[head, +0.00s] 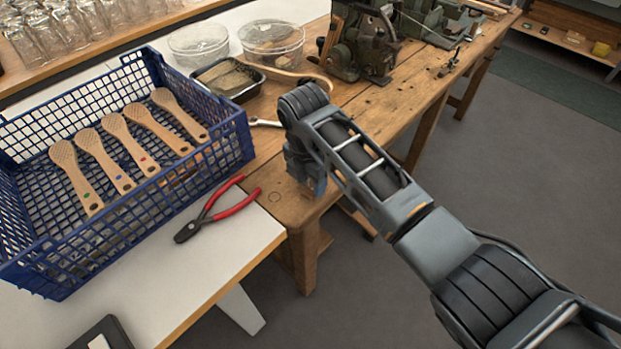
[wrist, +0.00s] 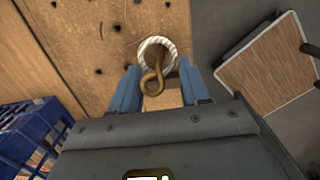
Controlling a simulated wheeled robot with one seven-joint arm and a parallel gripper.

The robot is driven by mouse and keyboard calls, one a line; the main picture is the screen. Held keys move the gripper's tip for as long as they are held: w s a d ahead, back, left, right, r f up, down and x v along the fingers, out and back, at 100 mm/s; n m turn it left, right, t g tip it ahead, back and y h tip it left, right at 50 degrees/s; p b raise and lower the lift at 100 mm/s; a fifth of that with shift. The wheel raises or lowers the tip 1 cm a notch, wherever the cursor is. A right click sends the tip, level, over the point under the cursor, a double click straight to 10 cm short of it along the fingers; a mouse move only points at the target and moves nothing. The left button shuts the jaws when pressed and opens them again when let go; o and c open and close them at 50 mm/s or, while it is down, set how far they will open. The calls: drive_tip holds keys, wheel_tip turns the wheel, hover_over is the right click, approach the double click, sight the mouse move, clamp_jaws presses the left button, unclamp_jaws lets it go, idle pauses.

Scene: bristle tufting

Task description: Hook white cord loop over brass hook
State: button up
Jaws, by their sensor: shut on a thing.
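In the wrist view the white cord loop (wrist: 171,43) is an open ring just beyond my fingertips. The brass hook (wrist: 152,84) shows as a curled shape overlapping the loop's lower opening and reaching down between my fingers. I cannot tell whether the loop hangs on the hook or only lines up with it. My gripper (wrist: 158,84) has blue fingers, shut on a pale wooden piece, seemingly a handle (wrist: 162,102), mostly hidden by the hook and gripper body. In the head view my gripper (head: 306,178) is low at the wooden bench's near corner; loop and hook are hidden there.
A blue crate (head: 245,135) with several wooden brush handles (head: 122,138) stands left on the white table (head: 225,262). Red pliers (head: 215,210) lie beside it. Floor right of the bench is clear.

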drive_tip(key=shift+f, duration=0.5)
idle(0.4)
drive_tip(key=o, duration=1.5)
drive_tip(key=shift+r+p, duration=2.3)
drive_tip(key=shift+r, duration=3)
